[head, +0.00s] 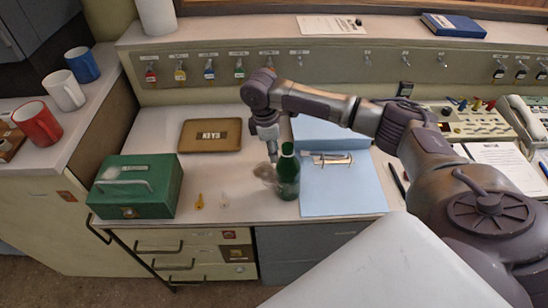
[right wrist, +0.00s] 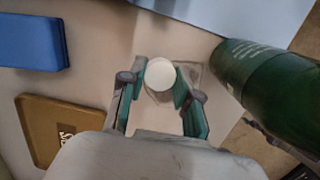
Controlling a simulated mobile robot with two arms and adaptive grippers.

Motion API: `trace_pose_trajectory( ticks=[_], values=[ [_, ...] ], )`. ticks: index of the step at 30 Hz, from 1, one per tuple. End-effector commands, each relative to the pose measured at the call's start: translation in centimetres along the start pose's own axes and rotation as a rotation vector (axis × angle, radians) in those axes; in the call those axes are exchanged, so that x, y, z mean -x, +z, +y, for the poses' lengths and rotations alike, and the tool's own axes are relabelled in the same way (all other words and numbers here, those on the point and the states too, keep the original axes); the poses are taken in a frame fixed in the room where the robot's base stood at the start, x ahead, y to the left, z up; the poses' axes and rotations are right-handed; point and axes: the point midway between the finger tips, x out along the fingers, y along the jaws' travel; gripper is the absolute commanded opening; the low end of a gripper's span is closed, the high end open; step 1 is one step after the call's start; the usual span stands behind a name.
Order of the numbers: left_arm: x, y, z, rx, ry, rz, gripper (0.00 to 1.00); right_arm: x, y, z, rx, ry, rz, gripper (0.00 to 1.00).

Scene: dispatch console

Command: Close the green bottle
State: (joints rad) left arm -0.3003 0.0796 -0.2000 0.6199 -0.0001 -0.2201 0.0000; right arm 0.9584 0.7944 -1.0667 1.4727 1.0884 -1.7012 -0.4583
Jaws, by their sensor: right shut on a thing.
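The green bottle (head: 288,178) stands upright on the desk, at the left edge of the pale blue folder; in the right wrist view it is at the right (right wrist: 265,85). I cannot make out clearly whether its mouth is covered. My right gripper (head: 272,160) points down just left of and behind the bottle. Its fingers (right wrist: 160,85) are shut on a small white round cap (right wrist: 160,73), apart from the bottle. In the head view the cap is hidden or too small to tell. My left gripper is not in view.
A clear glass-like item (head: 264,171) is close beside the bottle. The pale blue folder (head: 345,190) with a metal clip is to the right.

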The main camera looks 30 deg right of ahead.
Motion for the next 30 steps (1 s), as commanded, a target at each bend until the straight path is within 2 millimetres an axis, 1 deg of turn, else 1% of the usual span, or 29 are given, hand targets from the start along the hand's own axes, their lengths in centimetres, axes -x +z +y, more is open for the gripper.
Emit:
trace_pose_trajectory(
  ticks=[1,3,7,10,15,25,28,30],
  values=[
    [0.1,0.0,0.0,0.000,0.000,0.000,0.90,1.2,0.1,0.1,0.000,0.003,0.002,0.22],
    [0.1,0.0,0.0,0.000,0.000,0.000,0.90,2.6,0.3,0.1,0.000,0.004,0.003,0.22],
    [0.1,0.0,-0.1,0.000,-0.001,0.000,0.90,4.7,0.7,0.0,0.000,0.001,0.001,0.22],
    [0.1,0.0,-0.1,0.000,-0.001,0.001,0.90,5.8,0.9,0.0,0.000,0.001,0.000,0.22],
    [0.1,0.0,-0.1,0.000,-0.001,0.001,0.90,6.3,1.0,0.0,-0.001,0.000,-0.001,0.22],
    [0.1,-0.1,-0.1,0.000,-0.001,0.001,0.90,6.3,0.9,-0.1,-0.006,-0.001,-0.001,0.22],
    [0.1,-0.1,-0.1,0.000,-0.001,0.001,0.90,6.5,0.4,-0.9,-0.044,-0.008,0.000,0.22],
    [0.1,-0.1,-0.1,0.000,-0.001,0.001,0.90,6.9,-0.2,-2.0,-0.104,-0.016,0.001,0.22]
  ],
)
